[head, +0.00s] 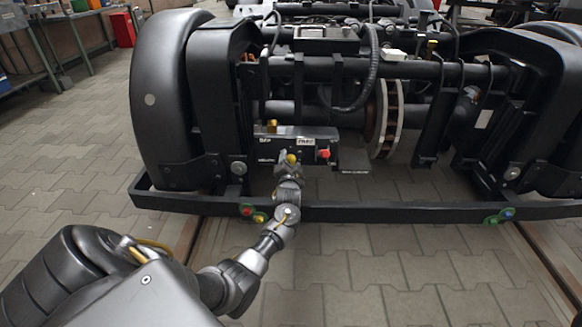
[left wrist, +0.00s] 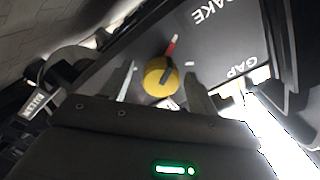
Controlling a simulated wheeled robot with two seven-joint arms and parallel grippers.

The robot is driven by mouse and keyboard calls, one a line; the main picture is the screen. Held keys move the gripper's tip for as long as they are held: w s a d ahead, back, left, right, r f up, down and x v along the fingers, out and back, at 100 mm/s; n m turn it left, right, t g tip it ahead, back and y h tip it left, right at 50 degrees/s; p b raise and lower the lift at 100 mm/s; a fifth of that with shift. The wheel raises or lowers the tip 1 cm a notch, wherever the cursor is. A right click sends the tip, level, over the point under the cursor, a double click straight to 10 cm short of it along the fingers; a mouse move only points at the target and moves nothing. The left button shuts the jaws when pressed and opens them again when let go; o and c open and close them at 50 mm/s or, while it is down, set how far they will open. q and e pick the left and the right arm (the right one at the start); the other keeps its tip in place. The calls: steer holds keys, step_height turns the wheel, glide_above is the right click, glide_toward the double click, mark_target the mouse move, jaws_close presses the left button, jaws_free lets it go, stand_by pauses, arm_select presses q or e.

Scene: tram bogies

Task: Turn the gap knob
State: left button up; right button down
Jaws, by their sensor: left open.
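The yellow round knob (left wrist: 155,82) sits on a dark panel (left wrist: 212,50) in the left wrist view. White letters reading GAP and BRAKE show on the panel. My left gripper (left wrist: 160,72) is open, with one finger on each side of the knob and visible space between knob and fingers. In the head view the left gripper (head: 290,170) reaches the front of the black control box (head: 265,147), and a yellow knob (head: 291,158) shows just beyond it. My right gripper is in neither view.
A red knob (head: 323,153) is on the same box, to the right, below a white PARK label (head: 305,141). A black frame bar (head: 390,212) crosses below the box. A brake disc (head: 386,118) stands to the right. Paved floor (head: 90,150) is clear at left.

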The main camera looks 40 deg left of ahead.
arm_select(q)
steer(key=shift+w+a, duration=0.2)
steer(key=shift+w, duration=0.05)
